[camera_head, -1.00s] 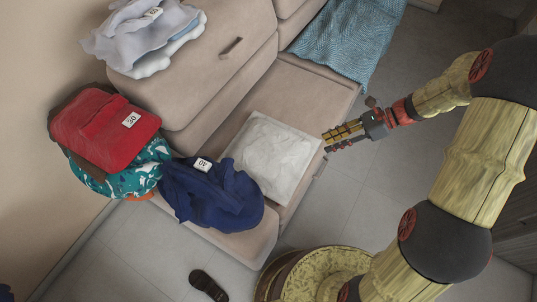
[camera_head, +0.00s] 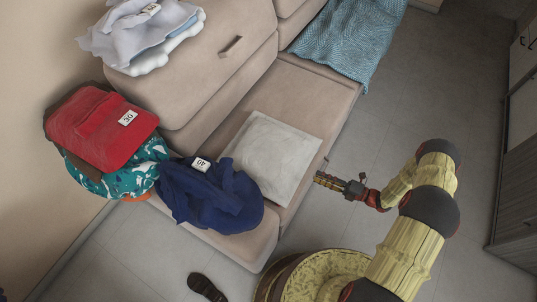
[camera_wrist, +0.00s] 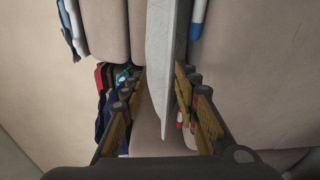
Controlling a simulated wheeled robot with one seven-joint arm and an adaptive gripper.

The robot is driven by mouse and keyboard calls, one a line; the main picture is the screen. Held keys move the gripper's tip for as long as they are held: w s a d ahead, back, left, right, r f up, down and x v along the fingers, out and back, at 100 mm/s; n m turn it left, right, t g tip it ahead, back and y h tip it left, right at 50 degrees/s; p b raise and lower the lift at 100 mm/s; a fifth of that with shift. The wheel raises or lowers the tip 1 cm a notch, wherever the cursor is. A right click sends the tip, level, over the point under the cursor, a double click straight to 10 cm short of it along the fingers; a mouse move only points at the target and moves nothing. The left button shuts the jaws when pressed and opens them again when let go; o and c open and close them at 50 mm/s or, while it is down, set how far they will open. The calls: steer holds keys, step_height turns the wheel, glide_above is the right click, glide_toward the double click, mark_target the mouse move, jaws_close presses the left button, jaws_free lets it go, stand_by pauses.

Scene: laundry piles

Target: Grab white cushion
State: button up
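The white cushion (camera_head: 270,156) lies on the beige sofa seat, right of the dark blue cloth. My gripper (camera_head: 318,178) is just off the cushion's right edge, apart from it in the head view. In the wrist view the fingers of my gripper (camera_wrist: 155,92) are spread on the left and right. The cushion (camera_wrist: 160,62) shows there as a thin, edge-on strip reaching down between them, closer to the right finger. I cannot tell whether it touches that finger. Nothing is clamped.
Dark blue cloth (camera_head: 212,197) lies left of the cushion, beside a red backpack (camera_head: 98,125) on teal patterned cloth (camera_head: 135,180). Pale clothes (camera_head: 140,32) lie on the sofa back. A blue blanket (camera_head: 350,38) covers the far seat.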

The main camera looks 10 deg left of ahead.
mark_target(305, 172)
steer(key=shift+m+t, duration=0.4)
steer(key=shift+m, duration=0.4)
steer(key=shift+w+a+f+b, duration=0.3)
steer(key=shift+a+b, duration=0.2)
steer(key=shift+a, duration=0.7)
steer(key=shift+w+a+f+b, duration=0.35)
steer(key=shift+a+b, duration=0.1)
steer(key=shift+a, duration=0.8)
steer(key=shift+w+a+f+b, duration=0.3)
steer(key=shift+a+b, duration=0.2)
steer(key=shift+a, duration=0.7)
steer(key=c, duration=0.8)
jaws_close()
